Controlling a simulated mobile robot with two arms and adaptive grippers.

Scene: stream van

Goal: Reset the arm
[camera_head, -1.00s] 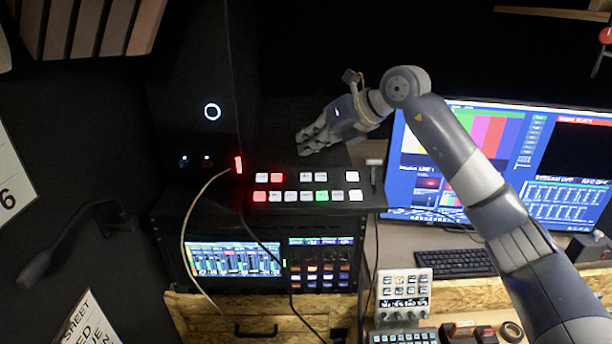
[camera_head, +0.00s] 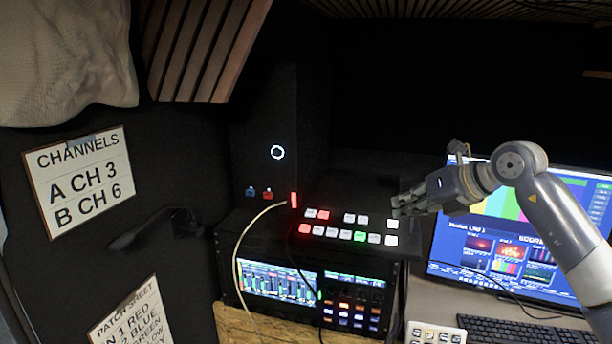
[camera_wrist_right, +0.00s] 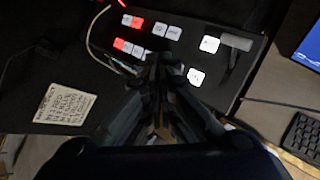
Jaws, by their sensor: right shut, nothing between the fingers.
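My right gripper (camera_head: 402,206) is shut and empty. In the head view its fingertips are at the right end of the button panel (camera_head: 350,199), a black switcher with lit white, red and green buttons. The right wrist view shows the shut fingers (camera_wrist_right: 158,62) over the panel, in front of some of its buttons; whether they touch it I cannot tell. A slider lever (camera_wrist_right: 236,42) is at the panel's right end in that view. My left gripper is not in view.
A monitor (camera_head: 500,235) and a keyboard (camera_head: 520,331) are at the right. A rack unit with a lit screen (camera_head: 277,283) sits below the panel. A cable (camera_head: 240,262) hangs at its left. A channels sign (camera_head: 84,180) and a dark lamp-like arm (camera_head: 150,230) are on the left wall.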

